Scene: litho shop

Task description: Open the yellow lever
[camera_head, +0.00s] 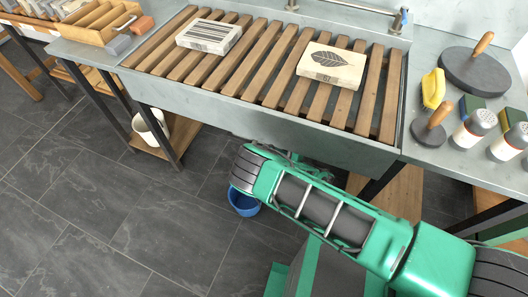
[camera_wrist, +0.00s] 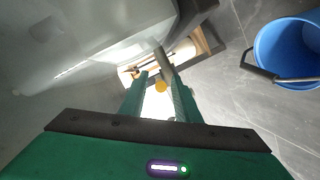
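A small yellow piece, which looks like the yellow lever (camera_wrist: 160,87), shows in the wrist view at the lower end of a grey pipe (camera_wrist: 161,58). My gripper (camera_wrist: 160,82) has its two green fingers apart, one on each side of the yellow piece. I cannot tell whether either finger touches it. In the head view my green arm reaches down to the sink's front, and my gripper and the lever are hidden there.
A blue bucket (camera_wrist: 288,48) stands on the tiled floor, partly hidden by my arm in the head view (camera_head: 243,200). The stone sink (camera_head: 270,122) with wooden slats overhangs the area. A white bucket (camera_head: 150,126) stands on a low shelf at left. Floor at lower left is clear.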

